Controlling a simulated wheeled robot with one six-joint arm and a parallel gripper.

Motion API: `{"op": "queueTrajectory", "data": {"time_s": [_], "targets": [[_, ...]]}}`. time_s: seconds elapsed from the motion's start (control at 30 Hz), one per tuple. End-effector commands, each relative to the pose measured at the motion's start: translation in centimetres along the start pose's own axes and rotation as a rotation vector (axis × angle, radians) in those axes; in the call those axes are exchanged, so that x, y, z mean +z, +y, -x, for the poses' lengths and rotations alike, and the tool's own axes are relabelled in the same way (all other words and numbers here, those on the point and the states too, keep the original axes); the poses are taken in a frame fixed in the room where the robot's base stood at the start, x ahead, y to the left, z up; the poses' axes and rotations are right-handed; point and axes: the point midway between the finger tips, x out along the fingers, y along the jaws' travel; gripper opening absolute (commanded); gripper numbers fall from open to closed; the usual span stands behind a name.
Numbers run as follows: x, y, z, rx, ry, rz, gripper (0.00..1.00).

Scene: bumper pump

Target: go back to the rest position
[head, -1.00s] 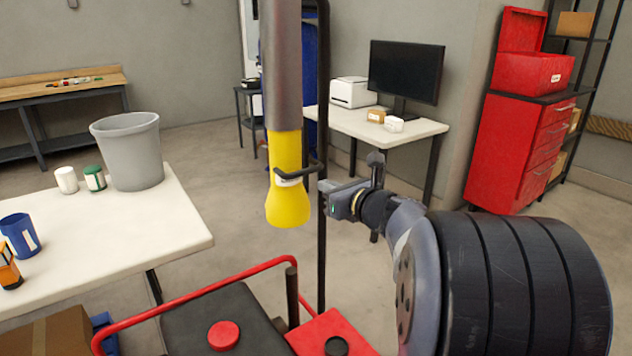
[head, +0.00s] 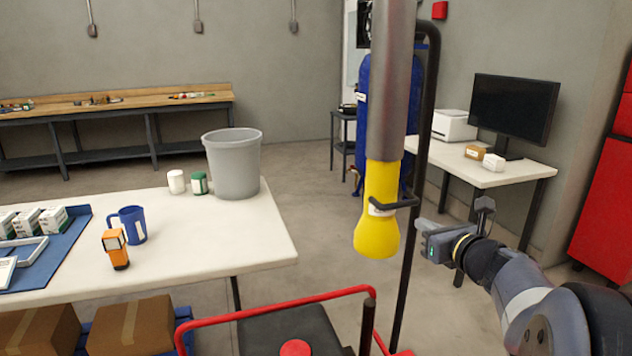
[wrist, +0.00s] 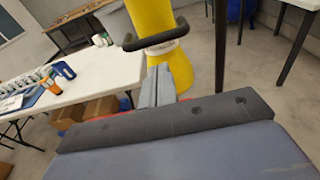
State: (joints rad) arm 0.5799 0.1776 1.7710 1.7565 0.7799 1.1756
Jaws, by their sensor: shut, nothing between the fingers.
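My gripper (head: 424,228) is at the right of the head view, held in the air just right of the yellow nozzle (head: 378,218). Its fingers are shut with nothing between them. The yellow nozzle hangs at the lower end of a grey metal tube (head: 390,80), with a dark bracket (head: 405,203) around its lower part. In the wrist view my gripper's closed fingers (wrist: 157,85) point toward the yellow nozzle (wrist: 155,30). I cannot tell whether they touch it.
A white table (head: 225,232) at left holds a grey bin (head: 233,165), a blue mug (head: 132,226) and an orange device (head: 116,250). A red rail (head: 270,303) is below. A black pole (head: 416,180) stands beside the nozzle. A desk with a monitor (head: 513,108) is behind at right.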

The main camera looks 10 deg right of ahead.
Motion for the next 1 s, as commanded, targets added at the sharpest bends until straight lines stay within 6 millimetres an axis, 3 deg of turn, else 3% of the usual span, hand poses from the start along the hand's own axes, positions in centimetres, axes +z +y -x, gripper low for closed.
{"op": "queueTrajectory", "data": {"time_s": [0.2,0.4,0.6,1.0], "targets": [[-0.1,0.0,-4.2,0.003,0.0,0.0,0.0],[0.0,0.0,-6.8,0.002,-0.001,0.001,0.0],[0.2,0.0,-7.7,0.0,-0.003,0.001,0.0],[0.4,0.0,-7.3,0.0,-0.006,0.002,0.0]]}}
